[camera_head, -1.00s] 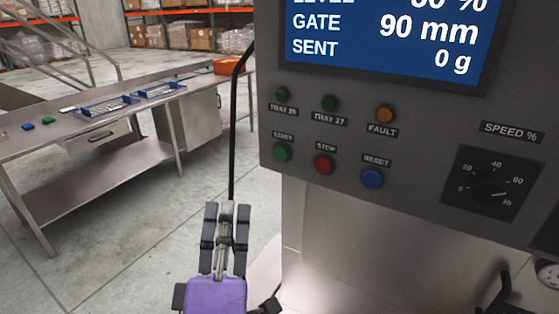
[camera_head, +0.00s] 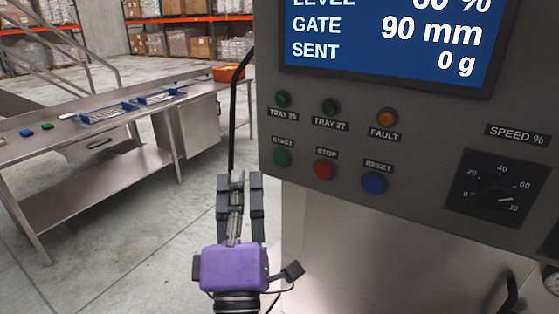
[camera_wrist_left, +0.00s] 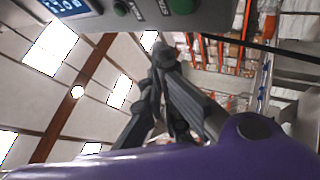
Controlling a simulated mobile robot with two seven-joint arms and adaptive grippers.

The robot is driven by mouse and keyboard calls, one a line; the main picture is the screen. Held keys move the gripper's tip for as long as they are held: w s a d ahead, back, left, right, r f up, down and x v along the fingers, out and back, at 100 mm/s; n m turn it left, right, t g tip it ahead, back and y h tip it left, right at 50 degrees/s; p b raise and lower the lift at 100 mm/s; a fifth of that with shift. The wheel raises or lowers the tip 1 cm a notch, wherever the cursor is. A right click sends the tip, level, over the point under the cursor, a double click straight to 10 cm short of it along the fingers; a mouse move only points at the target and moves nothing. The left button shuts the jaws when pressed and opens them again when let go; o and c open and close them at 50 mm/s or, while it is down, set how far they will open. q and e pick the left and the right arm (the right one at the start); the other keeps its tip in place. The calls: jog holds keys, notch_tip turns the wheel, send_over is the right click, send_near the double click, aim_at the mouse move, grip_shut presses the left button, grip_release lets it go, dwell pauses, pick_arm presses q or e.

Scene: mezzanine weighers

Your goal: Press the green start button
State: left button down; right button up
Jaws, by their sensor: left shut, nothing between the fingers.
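The green start button (camera_head: 281,157) is on the grey control panel (camera_head: 400,125), below its START label and left of the red stop button (camera_head: 325,170). My left gripper (camera_head: 240,178) is shut and empty, with its fingers pointing up, below and left of the start button in the head view and not seen touching it. In the left wrist view the left fingers (camera_wrist_left: 162,58) stand together, and a green button (camera_wrist_left: 183,4) shows at the top edge on the panel's underside edge. My right gripper is not in view.
A blue reset button (camera_head: 374,183), two tray lamps, an orange fault lamp (camera_head: 387,118) and a speed knob (camera_head: 496,198) share the panel. A steel table (camera_head: 100,150) with blue trays stands at left.

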aim_at(280, 159)
pick_arm(q)
jog(key=w+d, duration=0.1)
jog(key=w, duration=0.1)
jog(key=w+d, duration=0.1)
jog(key=shift+w+d, duration=0.3)
jog(key=shift+w, duration=0.05)
dwell(0.8)
dwell(0.5)
jog(key=shift+w+d, duration=0.25)
jog(key=shift+w, duration=0.1)
